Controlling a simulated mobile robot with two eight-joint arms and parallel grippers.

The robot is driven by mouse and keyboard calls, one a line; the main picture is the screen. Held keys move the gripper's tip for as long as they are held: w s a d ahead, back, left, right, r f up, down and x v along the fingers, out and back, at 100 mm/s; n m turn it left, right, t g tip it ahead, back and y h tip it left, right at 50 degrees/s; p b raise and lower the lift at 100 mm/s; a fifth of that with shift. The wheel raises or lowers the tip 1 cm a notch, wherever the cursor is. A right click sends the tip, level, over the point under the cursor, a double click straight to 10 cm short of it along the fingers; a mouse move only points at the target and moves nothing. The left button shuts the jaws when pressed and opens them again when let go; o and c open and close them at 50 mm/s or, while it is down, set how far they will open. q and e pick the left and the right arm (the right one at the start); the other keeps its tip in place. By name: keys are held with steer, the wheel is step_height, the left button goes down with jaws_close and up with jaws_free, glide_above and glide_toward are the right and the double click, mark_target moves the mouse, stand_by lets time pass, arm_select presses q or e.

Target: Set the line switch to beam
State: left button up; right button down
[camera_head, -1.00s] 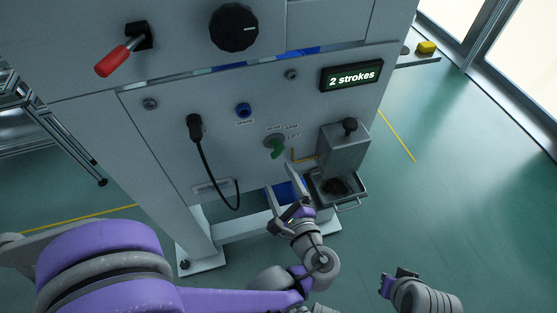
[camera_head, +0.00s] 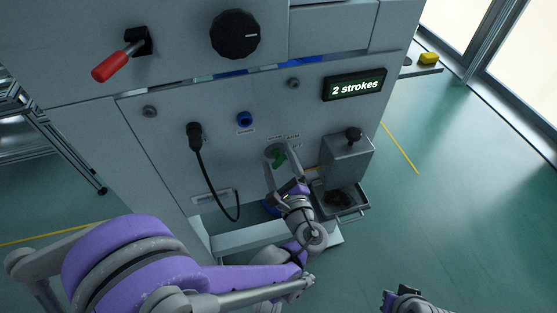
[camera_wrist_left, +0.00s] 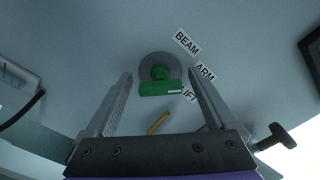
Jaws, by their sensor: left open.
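The line switch (camera_head: 277,156) is a green handle on a round grey plate on the panel front. In the left wrist view the switch (camera_wrist_left: 160,88) has its bar lying nearly level, with a white mark at its right end, on the LIFT side. The labels BEAM (camera_wrist_left: 186,42), ARM (camera_wrist_left: 205,72) and LIFT run down its right side. My left gripper (camera_head: 285,172) is open just below and in front of the switch, its fingers on either side of the handle in the wrist view; contact cannot be told. My right gripper (camera_head: 400,297) is partly cut off at the bottom edge.
A metal box with a black knob (camera_head: 347,150) and a tray (camera_head: 350,212) stand out right of the switch. A black cable (camera_head: 205,175) hangs at left. A red lever (camera_head: 118,64), a black dial (camera_head: 236,35) and a "2 strokes" display (camera_head: 354,85) are above.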

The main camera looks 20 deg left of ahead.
arm_select(q)
steer(key=c, duration=1.4)
steer(key=shift+n, duration=0.4)
steer(key=n, duration=0.3)
steer(key=shift+n, duration=0.3)
steer(key=shift+f+n, duration=0.1)
steer(key=shift+n, duration=2.1)
steer(key=o, duration=1.4)
